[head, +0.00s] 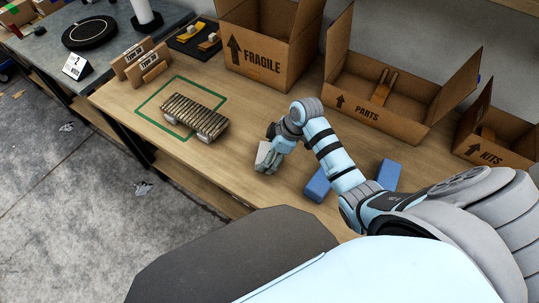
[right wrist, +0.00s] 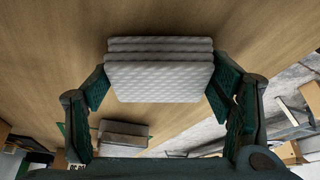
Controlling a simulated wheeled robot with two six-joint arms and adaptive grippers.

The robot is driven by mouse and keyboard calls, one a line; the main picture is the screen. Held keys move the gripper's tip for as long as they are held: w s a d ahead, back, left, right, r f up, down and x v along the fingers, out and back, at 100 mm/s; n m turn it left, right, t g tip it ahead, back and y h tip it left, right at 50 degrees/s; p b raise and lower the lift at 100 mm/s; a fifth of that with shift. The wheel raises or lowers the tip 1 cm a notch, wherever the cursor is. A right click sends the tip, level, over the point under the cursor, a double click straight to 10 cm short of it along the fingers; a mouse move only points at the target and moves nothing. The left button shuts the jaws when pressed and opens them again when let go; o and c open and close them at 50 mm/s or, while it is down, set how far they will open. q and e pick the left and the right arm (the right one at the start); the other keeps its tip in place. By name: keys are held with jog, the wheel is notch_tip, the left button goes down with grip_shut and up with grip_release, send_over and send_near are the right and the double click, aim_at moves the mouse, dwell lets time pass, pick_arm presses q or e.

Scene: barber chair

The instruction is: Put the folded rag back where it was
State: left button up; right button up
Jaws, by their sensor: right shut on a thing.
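The folded rag (right wrist: 160,82) is a light grey, quilted stack of layers. It sits between the two fingers of my right gripper (right wrist: 160,88) in the right wrist view, gripped at its sides. In the head view the right gripper (head: 268,160) is near the table's front edge, with the grey rag (head: 263,152) partly hidden by the fingers. I cannot tell whether the rag touches the table (head: 235,165). My left gripper is not in view.
A slatted wooden piece on grey blocks (head: 196,115) lies partly over a green outlined square (head: 150,108). Blue blocks (head: 318,186) (head: 389,174) lie by my forearm. Open cartons marked FRAGILE (head: 262,65), PARTS (head: 372,112) and KITS (head: 490,152) line the back.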

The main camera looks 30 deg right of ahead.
jog(key=shift+w, duration=0.1)
jog(key=shift+w+f, duration=0.1)
jog(key=shift+f, duration=0.05)
jog(key=o, duration=1.2)
pick_arm(q)
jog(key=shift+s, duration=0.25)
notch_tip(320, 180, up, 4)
jog(key=p, duration=0.3)
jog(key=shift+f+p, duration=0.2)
jog(key=shift+p, duration=0.15)
pick_arm(e)
jog(key=v, duration=1.2)
